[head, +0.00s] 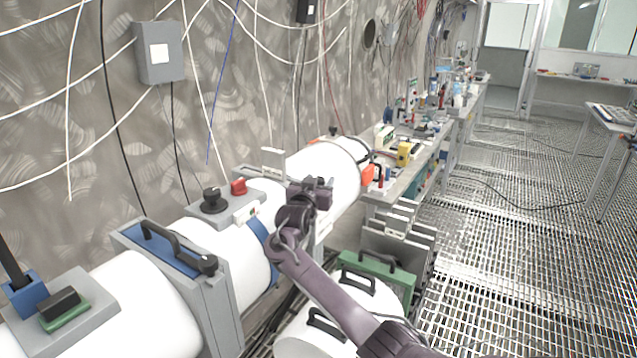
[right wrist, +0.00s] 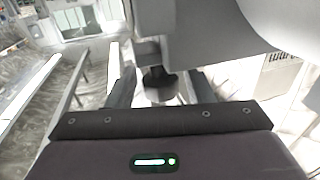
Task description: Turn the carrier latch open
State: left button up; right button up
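My right gripper (head: 318,187) is over the white tube (head: 240,262), its arm coming up from the lower right. In the right wrist view its two fingers (right wrist: 160,82) are apart. A small dark knob-like part (right wrist: 158,77) under a grey bracket (right wrist: 148,48) shows between them; I see no clear grip on it. I cannot tell for sure which part is the carrier latch. My left gripper is not in view.
A blue panel with a black handle (head: 160,238) sits on a grey collar (head: 222,305) around the tube. A green-framed box (head: 385,268) and white cylinders lie below right. A cluttered bench (head: 400,170) runs behind; the grated floor at right is mostly clear.

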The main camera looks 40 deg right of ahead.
jog(key=c, duration=0.7)
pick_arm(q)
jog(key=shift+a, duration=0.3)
pick_arm(e)
jog(key=shift+c, duration=0.3)
